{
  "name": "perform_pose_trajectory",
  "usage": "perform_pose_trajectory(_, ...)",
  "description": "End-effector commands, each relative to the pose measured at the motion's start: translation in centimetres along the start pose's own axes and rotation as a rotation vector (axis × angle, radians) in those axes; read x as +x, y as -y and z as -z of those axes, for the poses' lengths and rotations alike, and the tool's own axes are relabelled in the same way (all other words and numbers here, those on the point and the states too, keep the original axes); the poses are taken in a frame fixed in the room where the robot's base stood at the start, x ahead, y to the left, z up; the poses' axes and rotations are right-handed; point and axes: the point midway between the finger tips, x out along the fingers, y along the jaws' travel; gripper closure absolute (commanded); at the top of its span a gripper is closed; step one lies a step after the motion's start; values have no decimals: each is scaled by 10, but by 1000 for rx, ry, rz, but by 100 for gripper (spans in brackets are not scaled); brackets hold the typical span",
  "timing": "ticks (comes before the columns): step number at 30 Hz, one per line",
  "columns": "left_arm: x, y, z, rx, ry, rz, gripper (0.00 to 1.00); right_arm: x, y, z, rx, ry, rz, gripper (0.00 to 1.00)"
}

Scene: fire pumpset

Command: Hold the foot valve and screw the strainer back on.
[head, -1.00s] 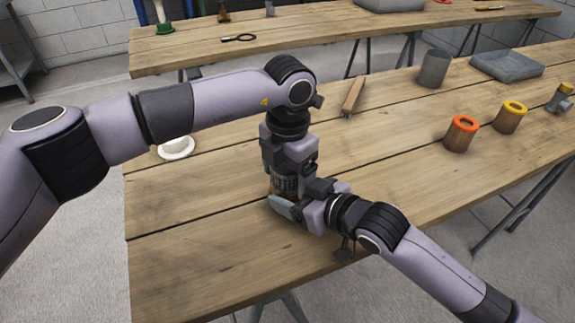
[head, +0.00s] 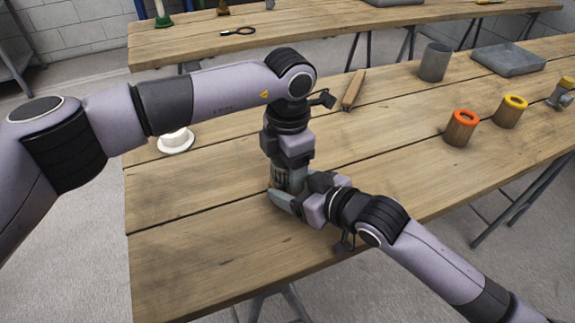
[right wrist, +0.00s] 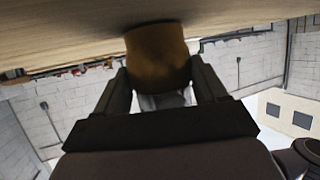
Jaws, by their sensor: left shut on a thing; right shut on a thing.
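The foot valve is a brown, bronze-looking body (right wrist: 158,55) between the fingers of my right gripper (right wrist: 160,85) in the right wrist view, close against the table. In the head view it is mostly hidden by my right gripper (head: 288,198), which is shut on it from the right. My left gripper (head: 288,172) points straight down just above and is shut on the strainer, of which little can be told apart from the fingers. A grey part beyond the foot valve (right wrist: 165,101) shows in the right wrist view. The join between the two is hidden.
A white flanged piece (head: 175,141) lies at the left. A wooden-handled tool (head: 353,90), grey cup (head: 435,62), grey tray (head: 508,59), red-topped cylinder (head: 461,128) and yellow-topped cylinder (head: 510,112) are to the right. The front left tabletop is clear.

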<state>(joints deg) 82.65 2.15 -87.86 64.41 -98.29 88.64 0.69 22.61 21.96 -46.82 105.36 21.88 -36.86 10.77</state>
Motion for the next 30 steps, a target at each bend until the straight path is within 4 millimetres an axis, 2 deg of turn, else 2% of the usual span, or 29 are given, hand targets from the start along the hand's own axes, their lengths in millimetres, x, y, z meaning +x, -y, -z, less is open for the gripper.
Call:
perform_pose_trajectory(2, 0, -1, 0, -3, 0, -2, 71, 0, 0, 3, -2, -9, 1, 100)
perform_pose_trajectory(3, 0, -1, 0, -4, 0, -2, 28, 0, 0, 3, -2, -9, 1, 100)
perform_pose_trajectory(5, -1, -1, 0, -4, 0, -2, 9, 0, 0, 3, -2, -9, 1, 100)
perform_pose_trajectory(16, -4, 0, 0, -2, 2, 0, 9, 0, 0, 4, -1, -9, 1, 100)
perform_pose_trajectory(25, -41, 0, -1, -1, 4, 0, 9, 0, 0, 3, -1, -8, 1, 100)
perform_pose_trajectory(30, -46, 0, 0, -2, 0, 0, 9, 0, 0, 3, -1, -8, 1, 100)
